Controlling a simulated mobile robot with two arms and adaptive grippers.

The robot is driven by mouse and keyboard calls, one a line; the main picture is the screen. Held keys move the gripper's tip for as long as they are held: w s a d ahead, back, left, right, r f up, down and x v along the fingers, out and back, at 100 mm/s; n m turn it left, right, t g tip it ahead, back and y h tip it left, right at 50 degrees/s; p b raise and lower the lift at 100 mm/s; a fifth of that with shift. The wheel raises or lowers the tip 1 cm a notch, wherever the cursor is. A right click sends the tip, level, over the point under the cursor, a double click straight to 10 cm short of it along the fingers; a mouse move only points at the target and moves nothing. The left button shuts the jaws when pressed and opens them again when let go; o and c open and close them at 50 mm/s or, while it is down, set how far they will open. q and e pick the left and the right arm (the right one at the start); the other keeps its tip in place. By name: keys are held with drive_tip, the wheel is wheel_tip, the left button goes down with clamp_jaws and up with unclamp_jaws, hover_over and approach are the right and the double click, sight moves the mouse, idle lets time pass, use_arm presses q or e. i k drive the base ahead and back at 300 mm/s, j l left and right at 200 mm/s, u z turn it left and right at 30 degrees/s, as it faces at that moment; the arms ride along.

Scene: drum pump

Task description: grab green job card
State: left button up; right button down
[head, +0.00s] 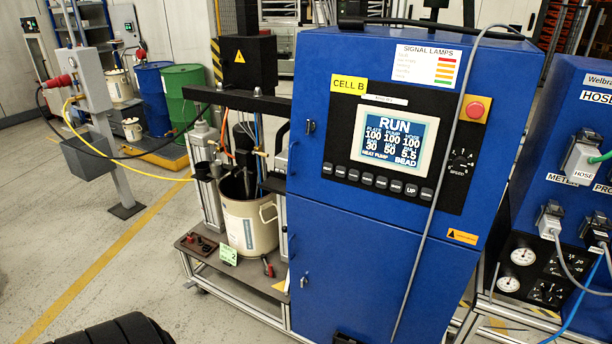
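A small green job card (228,254) with dark print and what looks like a 2 stands on the dark base platform (204,247) of the drum pump. It is just in front of the cream drum (249,228), to the left of the blue Cell B cabinet (335,250). I cannot tell whether the card touches the drum or what holds it up. Neither of my grippers can be made out; a black ribbed part at the bottom left edge seems to be mine.
A red-handled item (267,266) lies right of the card, and red and black fittings (197,243) lie left of it. A post with a grey box (90,80) and cables stands at left. Open floor (140,262) lies left of the platform. A blue hose panel (565,150) stands at right.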

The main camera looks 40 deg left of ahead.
sight(228, 254)
drive_tip(key=u, duration=2.05)
drive_tip(key=i+j+z, duration=0.1)
drive_tip(key=i, duration=0.4)
drive_tip(key=i+j, duration=0.25)
drive_tip(key=i, duration=0.3)
drive_tip(key=l+z, duration=0.05)
